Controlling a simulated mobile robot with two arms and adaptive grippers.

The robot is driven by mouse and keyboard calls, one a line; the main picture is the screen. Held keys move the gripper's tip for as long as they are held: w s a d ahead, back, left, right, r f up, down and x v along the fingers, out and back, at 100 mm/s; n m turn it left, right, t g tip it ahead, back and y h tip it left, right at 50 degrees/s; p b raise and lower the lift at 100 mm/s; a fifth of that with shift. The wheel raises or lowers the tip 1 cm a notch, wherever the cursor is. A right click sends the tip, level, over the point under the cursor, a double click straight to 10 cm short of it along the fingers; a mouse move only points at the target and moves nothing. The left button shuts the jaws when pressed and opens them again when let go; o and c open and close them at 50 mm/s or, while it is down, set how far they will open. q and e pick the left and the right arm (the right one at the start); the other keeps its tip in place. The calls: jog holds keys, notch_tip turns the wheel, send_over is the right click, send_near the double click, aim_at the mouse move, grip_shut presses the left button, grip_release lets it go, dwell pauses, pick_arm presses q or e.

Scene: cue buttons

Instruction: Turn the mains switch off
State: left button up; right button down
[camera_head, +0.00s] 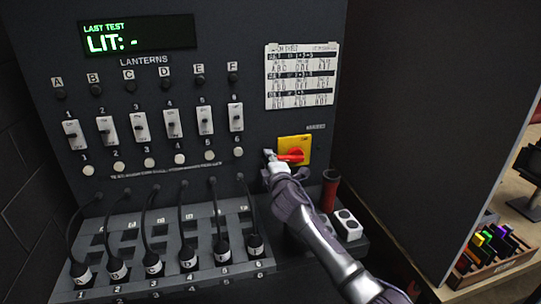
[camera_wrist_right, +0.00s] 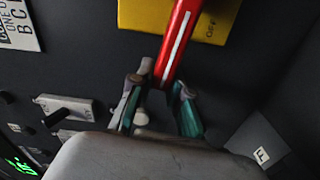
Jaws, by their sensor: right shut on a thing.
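The mains switch has a red rotary handle (camera_head: 293,156) on a yellow plate (camera_head: 305,146) at the right of the dark panel. The handle points left, roughly level, in the head view. My right gripper (camera_head: 272,158) is at the handle's left end, shut on it. In the right wrist view the red handle (camera_wrist_right: 178,42) with a white stripe runs down between the two fingers of my right gripper (camera_wrist_right: 160,98), and part of the yellow plate (camera_wrist_right: 206,22) shows behind. The fingers hide the handle's end. My left gripper is not in view.
The panel holds a row of lantern switches (camera_head: 172,123), round buttons (camera_head: 179,158) and a display (camera_head: 140,36) reading "LIT: -". Black cables plug into a sloped shelf below. A red cylinder (camera_head: 330,187) and a white socket block (camera_head: 347,225) stand close right of my arm.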

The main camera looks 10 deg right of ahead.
jog(key=shift+f+n, duration=0.6)
jog(key=shift+f, duration=0.15)
jog(key=shift+n, duration=0.3)
jog(key=c, duration=1.1)
grip_release()
jog(key=shift+s, duration=0.1)
jog(key=s, duration=1.1)
jog(key=shift+s+d, duration=0.2)
jog(key=shift+s, duration=0.2)
jog(key=shift+f, duration=0.1)
